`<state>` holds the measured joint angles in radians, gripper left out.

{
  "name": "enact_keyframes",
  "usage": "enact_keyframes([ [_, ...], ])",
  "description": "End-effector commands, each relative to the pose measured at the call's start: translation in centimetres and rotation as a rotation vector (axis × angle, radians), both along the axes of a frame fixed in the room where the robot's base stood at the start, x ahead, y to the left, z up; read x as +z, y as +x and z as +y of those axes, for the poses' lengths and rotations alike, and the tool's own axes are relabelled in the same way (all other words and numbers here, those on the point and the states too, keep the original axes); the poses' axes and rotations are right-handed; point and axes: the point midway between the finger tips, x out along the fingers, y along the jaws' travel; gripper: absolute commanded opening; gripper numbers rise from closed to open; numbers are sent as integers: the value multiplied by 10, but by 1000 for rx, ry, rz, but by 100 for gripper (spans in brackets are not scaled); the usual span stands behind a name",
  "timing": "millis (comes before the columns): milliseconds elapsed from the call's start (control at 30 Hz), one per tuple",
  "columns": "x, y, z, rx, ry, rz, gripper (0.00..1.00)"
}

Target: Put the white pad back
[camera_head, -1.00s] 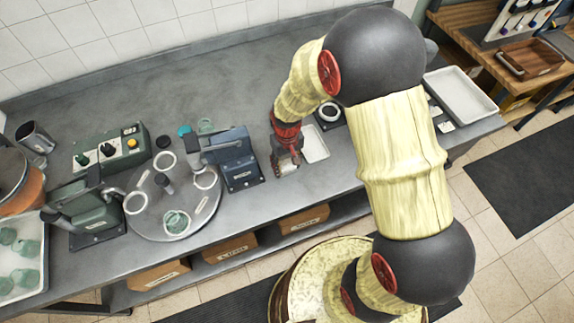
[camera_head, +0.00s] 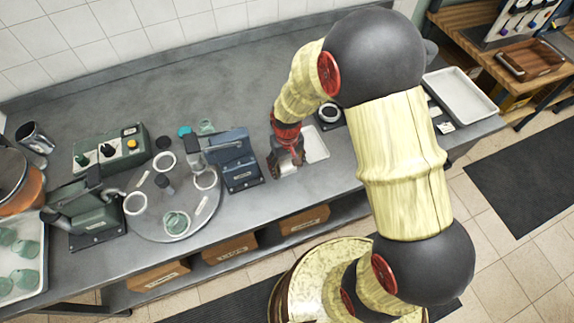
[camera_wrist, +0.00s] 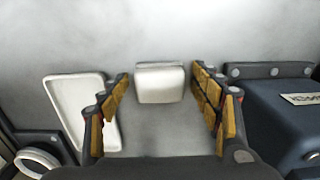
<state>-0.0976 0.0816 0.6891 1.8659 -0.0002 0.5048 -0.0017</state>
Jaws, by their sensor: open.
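The white pad (camera_wrist: 160,84) is a small pale block on the grey counter in the wrist view. It lies between the tips of my open gripper (camera_wrist: 163,88), with a gap to the fingers on both sides. In the head view my gripper (camera_head: 287,163) points down at the counter near its front edge, and a bit of the white pad (camera_head: 287,170) shows at its tips. A shallow white tray (camera_head: 314,145) lies just right of the gripper; it also shows left of the fingers in the wrist view (camera_wrist: 72,98).
A blue machine (camera_head: 238,165) stands close to the left of my gripper. A round turntable (camera_head: 150,222) with several rings is further left. A dark block with a white ring (camera_head: 329,113) sits behind the tray. The counter's back is clear.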

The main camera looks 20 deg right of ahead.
Motion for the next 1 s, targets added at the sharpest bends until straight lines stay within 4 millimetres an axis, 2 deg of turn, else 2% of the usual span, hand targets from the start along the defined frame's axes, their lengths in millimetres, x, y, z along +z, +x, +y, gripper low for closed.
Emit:
enact_keyframes([
  [167, 18, 1, 0, 0, 0, -3, 64],
  [400, 68, 2, 0, 0, 1, -6, 64],
  [600, 103, 1, 0, 0, 0, -3, 64],
  [867, 128, 0, -1, -1, 1, -9, 64],
  [967, 153, -4, -4, -8, 4, -42, 64],
  [1000, 169, -7, -6, -12, 6, -64, 64],
])
